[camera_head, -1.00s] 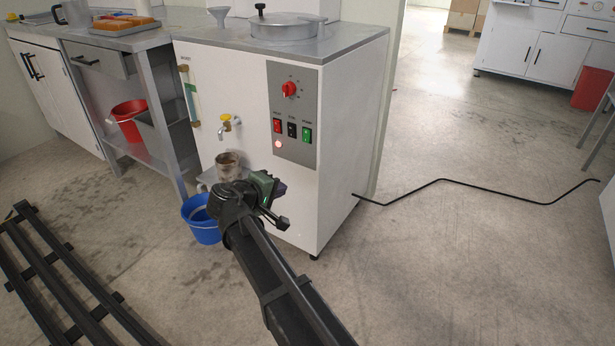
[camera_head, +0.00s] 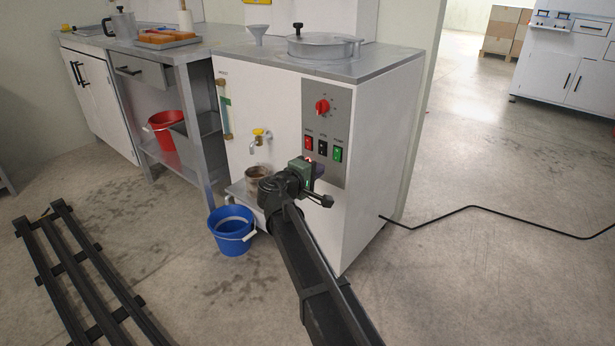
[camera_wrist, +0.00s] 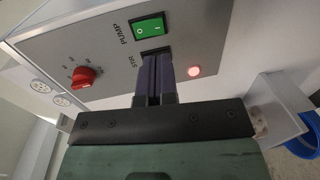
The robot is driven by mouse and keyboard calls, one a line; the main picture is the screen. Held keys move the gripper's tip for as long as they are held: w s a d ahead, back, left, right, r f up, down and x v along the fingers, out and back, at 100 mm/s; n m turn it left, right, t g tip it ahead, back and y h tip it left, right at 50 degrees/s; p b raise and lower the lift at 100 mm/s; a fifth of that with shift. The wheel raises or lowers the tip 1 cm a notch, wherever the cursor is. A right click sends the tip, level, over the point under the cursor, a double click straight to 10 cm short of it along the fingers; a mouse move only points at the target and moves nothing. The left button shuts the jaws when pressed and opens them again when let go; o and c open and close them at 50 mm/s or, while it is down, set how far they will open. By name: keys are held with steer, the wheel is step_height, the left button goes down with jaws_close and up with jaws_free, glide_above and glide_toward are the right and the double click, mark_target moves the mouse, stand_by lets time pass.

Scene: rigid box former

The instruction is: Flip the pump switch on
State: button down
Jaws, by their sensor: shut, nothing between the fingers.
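The pump switch is a green rocker (camera_head: 338,154) at the right end of a row of three on the grey control panel (camera_head: 340,104). In the wrist view the green rocker (camera_wrist: 149,29) shows 0 and I marks beside the PUMP label; I cannot tell which side is pressed. The black stir switch (camera_head: 322,147) is in the middle and the red switch (camera_head: 309,142) at the left. My gripper (camera_head: 320,171) is shut and empty at the lower part of the panel, below the switches. In the wrist view its fingertips (camera_wrist: 155,55) overlap the stir switch; contact is unclear.
A red knob (camera_head: 322,106) sits above the switches, and a lit red lamp (camera_wrist: 194,71) is beside my fingers in the wrist view. A cable crosses the right floor.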

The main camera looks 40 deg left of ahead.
mark_target(336, 159)
steer(key=w, duration=0.7)
steer(key=shift+a+f+b, duration=0.25)
steer(key=shift+f+b, duration=0.05)
steer(key=shift+f, duration=0.1)
steer(key=shift+w+f, duration=0.15)
steer(key=shift+w, duration=0.1)
steer(key=shift+s, duration=0.1)
steer(key=s+d+f+b, duration=0.1)
steer(key=s+b, duration=0.1)
steer(key=s, duration=1.2)
steer(key=shift+f, duration=0.25)
